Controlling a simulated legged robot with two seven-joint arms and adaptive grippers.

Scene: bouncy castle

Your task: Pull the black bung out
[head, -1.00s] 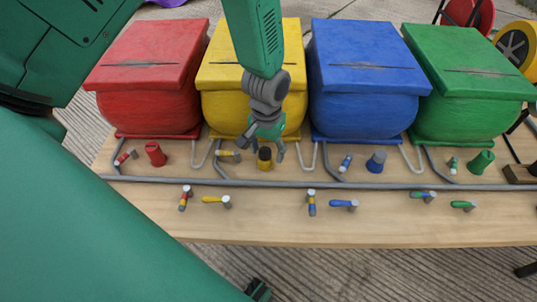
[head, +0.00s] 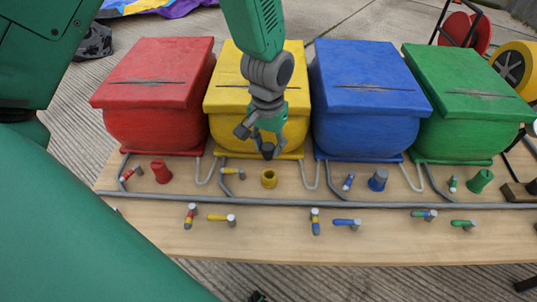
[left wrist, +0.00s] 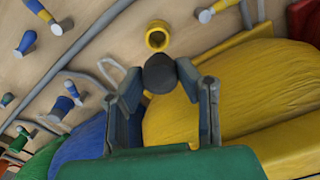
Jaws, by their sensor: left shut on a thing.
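The black bung (head: 267,151) is between the fingers of my left gripper (head: 267,142), clear of the yellow socket (head: 269,179) on the wooden board. In the left wrist view the bung (left wrist: 160,73) is a dark rounded plug held between the two fingertips (left wrist: 160,82). The yellow socket (left wrist: 158,31) shows there as an open ring just beyond the bung, with a gap between them in the head view. My left gripper is shut on the bung. My right gripper is not in view.
Red (head: 154,90), yellow (head: 226,92), blue (head: 368,95) and green (head: 465,100) bins stand along the back. Red (head: 160,172), blue (head: 378,181) and green (head: 480,181) fittings sit on the board. Grey pipe (head: 330,201) and several small valve handles lie in front.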

